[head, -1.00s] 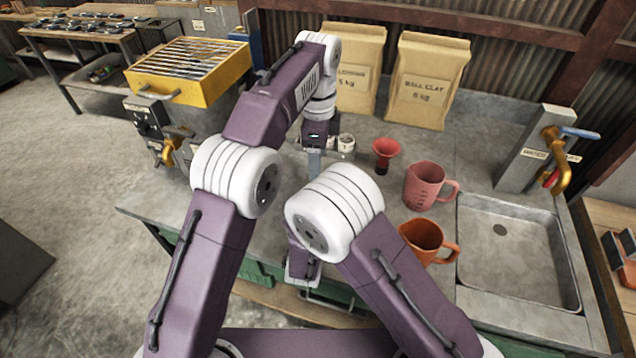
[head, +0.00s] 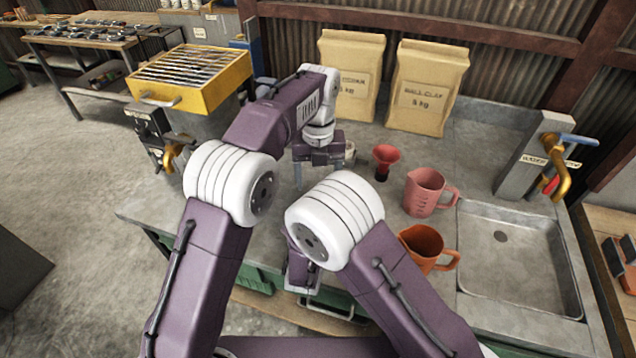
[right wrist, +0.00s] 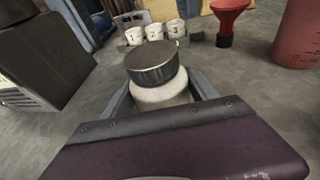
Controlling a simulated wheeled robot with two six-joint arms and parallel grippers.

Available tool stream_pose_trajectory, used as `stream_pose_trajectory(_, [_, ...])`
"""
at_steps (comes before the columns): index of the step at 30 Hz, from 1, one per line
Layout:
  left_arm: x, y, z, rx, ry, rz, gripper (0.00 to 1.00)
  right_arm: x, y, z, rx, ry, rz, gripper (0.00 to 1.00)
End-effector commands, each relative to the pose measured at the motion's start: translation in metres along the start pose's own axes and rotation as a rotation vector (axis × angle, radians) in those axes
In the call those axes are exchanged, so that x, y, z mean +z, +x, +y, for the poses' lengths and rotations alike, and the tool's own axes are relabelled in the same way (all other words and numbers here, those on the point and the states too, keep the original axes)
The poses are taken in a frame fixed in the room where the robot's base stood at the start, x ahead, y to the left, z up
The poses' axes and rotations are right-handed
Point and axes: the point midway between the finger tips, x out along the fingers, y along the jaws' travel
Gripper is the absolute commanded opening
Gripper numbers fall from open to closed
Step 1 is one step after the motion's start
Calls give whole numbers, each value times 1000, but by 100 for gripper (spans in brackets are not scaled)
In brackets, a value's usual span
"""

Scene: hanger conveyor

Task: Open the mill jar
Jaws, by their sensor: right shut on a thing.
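The mill jar (right wrist: 158,88) is pale and squat with a dark metallic lid (right wrist: 152,62) on top. It stands upright in the right wrist view, between the two fingers of my right gripper (right wrist: 160,98), which is shut on its body. In the head view my right gripper (head: 301,270) is low by the bench's front edge, and the jar is hidden behind my arm. My left gripper (head: 317,172) points down above the bench, beyond my right arm.
Several white numbered cups (right wrist: 154,32) stand behind the jar, with a red funnel (head: 385,158) to their right. A pink jug (head: 424,190) and an orange jug (head: 418,243) stand left of the sink (head: 520,262). Two clay bags (head: 425,88) stand at the back.

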Motion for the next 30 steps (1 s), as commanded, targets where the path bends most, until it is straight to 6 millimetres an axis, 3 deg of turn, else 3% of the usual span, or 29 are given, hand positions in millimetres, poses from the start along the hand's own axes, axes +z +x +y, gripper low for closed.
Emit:
stream_pose_trajectory(6, [0,32,0,0,-1,1,69,1,0,0,0,1,-3,0])
stream_pose_trajectory(16, [0,38,0,-1,-2,-1,69,1,0,0,0,1,-3,0])
stream_pose_trajectory(17, [0,38,0,-1,-2,-1,64,1,0,0,0,1,-3,0])
stream_pose_trajectory(23, [0,38,0,0,-2,-1,8,1,0,0,0,1,-3,0])
stream_pose_trajectory(24, [0,38,0,0,-2,-1,3,1,0,0,0,1,-3,0])
stream_pose_trajectory(27, [0,38,0,0,-53,-1,3,1,0,0,0,1,-3,0])
stream_pose_trajectory(30, [0,38,0,-1,-259,-1,3,1,0,0,0,1,-3,0])
